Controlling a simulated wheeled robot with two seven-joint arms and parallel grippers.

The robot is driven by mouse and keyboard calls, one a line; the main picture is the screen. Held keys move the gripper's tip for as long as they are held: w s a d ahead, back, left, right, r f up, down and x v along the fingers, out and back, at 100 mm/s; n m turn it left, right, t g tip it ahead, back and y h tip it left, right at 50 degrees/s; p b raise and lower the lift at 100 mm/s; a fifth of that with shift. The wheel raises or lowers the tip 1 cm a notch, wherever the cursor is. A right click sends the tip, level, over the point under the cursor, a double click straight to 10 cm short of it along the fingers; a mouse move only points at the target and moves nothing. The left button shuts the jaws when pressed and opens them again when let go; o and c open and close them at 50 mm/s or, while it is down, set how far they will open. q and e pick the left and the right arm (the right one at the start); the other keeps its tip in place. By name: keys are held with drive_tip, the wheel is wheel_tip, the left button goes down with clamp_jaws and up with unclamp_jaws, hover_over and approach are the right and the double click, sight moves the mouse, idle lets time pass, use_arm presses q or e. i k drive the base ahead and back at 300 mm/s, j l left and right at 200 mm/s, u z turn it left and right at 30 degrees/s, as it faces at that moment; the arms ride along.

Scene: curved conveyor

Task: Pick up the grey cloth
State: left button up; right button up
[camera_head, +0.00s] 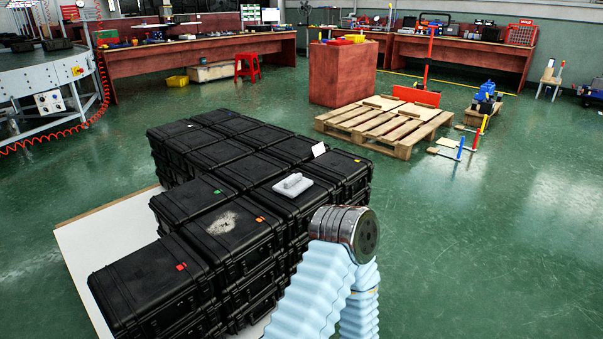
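A small light-grey item (293,184), which looks like the folded grey cloth, lies on top of a black case (275,205) near the right side of the case stack. A raised ridge shows on it. One of my arms, in a light blue sleeve with a metal joint, rises from the bottom just in front of and right of that case. No gripper fingers show in the view. Nothing is seen touching the grey item.
Black cases stand stacked on a pale pallet sheet (90,262). One lid has a whitish dusty patch (222,222). A small white card (319,149) is on the stack. Behind are a wooden pallet (385,125), a red-brown cabinet (341,75) and workbenches. Green floor is clear at right.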

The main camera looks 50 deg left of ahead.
sight(294, 185)
drive_tip(key=i+j+z, duration=0.15)
drive_tip(key=i, duration=1.6)
